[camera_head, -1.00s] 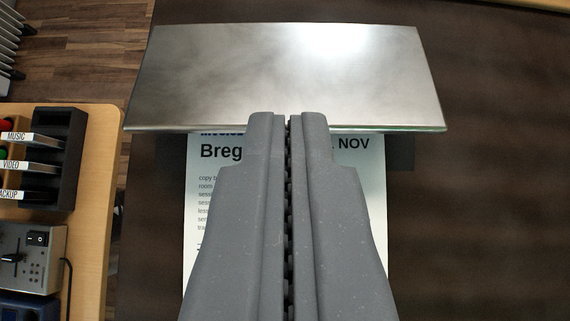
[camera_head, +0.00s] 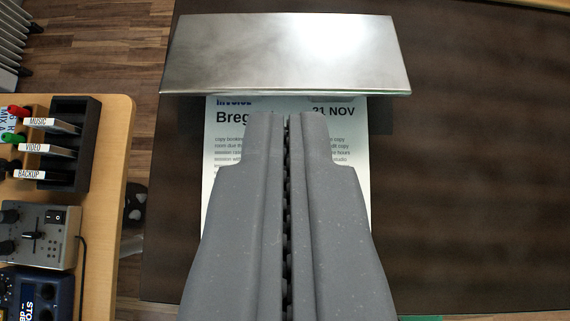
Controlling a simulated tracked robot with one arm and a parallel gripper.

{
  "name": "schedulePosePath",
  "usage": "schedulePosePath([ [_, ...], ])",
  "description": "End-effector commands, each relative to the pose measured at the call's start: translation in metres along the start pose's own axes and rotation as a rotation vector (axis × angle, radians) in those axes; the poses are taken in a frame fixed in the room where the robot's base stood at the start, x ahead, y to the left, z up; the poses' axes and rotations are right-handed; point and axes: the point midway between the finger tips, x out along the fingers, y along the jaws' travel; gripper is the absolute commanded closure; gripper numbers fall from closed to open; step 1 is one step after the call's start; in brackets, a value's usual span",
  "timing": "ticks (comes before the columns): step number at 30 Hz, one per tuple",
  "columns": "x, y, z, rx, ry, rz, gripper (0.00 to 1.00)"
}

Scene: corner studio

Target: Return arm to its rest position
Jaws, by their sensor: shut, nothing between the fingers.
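My gripper (camera_head: 286,118) is in the lower middle of the view, its two grey fingers pressed together with nothing between them. It is over a printed invoice sheet (camera_head: 345,140) that lies on a dark brown surface. The fingers hide the middle of the sheet. The words "Invoice", "Breg" and "21 NOV" show near its top. My gripper looks apart from the sheet, but the exact height cannot be told.
A shiny metal plate (camera_head: 285,55) stands beyond the fingertips, over the sheet's top edge. At left, a wooden desk (camera_head: 110,200) holds a dark rack (camera_head: 85,150) labelled MUSIC, VIDEO and BACKUP, a grey mixer (camera_head: 38,235) and a blue device (camera_head: 45,295). The dark surface (camera_head: 480,170) at right is clear.

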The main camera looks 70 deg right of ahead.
Motion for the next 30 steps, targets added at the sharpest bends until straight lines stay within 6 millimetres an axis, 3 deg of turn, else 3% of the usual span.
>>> schedulePosePath([
  [7,-0.001,-0.001,0.000,-0.002,0.001,-0.003,1.00],
  [11,-0.019,-0.015,-0.002,-0.029,0.013,-0.053,1.00],
  [14,-0.056,-0.042,-0.005,-0.089,0.040,-0.150,1.00],
  [21,-0.190,-0.104,-0.007,-0.289,0.148,-0.482,1.00],
  [26,-0.284,-0.121,-0.004,-0.409,0.241,-0.706,1.00],
  [30,-0.358,-0.119,-0.002,-0.494,0.327,-0.887,1.00],
])
